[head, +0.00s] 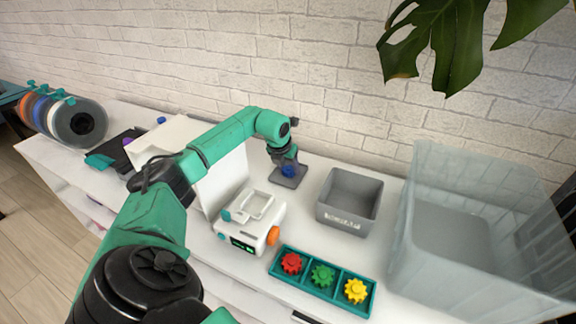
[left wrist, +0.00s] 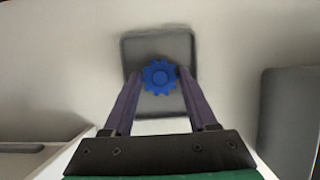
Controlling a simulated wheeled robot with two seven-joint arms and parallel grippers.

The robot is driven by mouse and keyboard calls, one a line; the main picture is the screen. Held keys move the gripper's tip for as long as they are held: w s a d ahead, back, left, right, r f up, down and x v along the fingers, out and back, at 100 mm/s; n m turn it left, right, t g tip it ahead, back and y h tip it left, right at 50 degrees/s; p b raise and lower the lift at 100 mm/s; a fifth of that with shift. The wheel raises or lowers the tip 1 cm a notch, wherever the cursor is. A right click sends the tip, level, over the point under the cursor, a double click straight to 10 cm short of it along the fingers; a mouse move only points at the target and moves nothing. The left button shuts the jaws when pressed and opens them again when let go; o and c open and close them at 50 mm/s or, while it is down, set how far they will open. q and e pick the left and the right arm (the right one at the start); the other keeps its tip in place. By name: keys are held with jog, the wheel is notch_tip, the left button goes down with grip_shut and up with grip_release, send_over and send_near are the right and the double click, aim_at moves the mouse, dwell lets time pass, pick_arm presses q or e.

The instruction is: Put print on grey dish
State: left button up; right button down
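The print is a blue gear (left wrist: 159,77); it also shows in the head view (head: 289,170). It is over the middle of the small square grey dish (head: 280,182), which also shows in the left wrist view (left wrist: 159,45). My left gripper (left wrist: 160,73) points down at the dish, with a fingertip against each side of the gear and no clear gap. I cannot tell whether the gear touches the dish floor. My right gripper is not in view.
A grey bin (head: 347,215) stands right of the dish, and a large clear bin (head: 400,250) farther right. A white machine (head: 238,242) with an orange knob is in front. A teal tray (head: 368,306) holds red, green and yellow gears. Filament spools (head: 80,120) stand far left.

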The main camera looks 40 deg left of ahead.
pick_arm(q)
jog(key=shift+o, duration=0.7)
jog(key=shift+r, duration=0.1)
jog(key=b+v, duration=0.1)
jog(key=v, duration=1.1)
